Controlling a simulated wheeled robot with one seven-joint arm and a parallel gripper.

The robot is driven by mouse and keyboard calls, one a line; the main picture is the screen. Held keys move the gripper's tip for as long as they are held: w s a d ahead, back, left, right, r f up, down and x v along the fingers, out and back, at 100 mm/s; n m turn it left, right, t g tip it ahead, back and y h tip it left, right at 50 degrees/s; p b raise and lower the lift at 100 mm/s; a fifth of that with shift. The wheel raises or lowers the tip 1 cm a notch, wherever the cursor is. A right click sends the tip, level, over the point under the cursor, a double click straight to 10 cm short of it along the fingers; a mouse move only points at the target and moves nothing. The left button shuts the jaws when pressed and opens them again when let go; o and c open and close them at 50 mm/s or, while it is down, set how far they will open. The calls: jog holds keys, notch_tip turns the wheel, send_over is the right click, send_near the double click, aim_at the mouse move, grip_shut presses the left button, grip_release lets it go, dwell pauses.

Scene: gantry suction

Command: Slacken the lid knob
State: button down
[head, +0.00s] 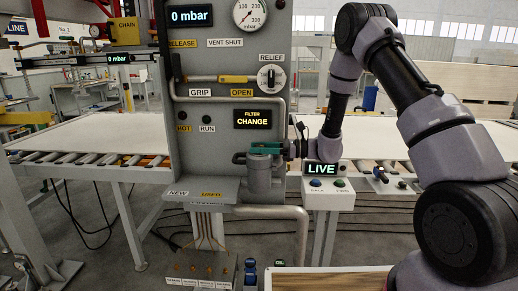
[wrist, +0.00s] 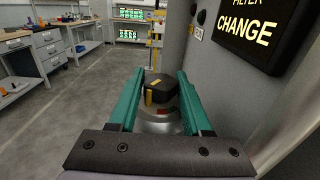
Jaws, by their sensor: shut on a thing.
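In the head view the fingers hide most of the knob.
The grey panel (head: 225,115) stands close beside the gripper, with a "FILTER CHANGE" display (head: 252,118) and a "0 mbar" display (head: 190,18). A yellow handle (head: 236,79) lies level by "OPEN". The "LIVE" button box (head: 322,170) stands just right of the canister.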

jog(key=shift+n+g, duration=1.5)
jog(key=shift+g, duration=0.8)
jog(key=shift+h, duration=0.3)
jog(key=shift+c, duration=1.7)
grip_release()
jog(key=v, duration=1.1)
jog(key=shift+a, duration=0.1)
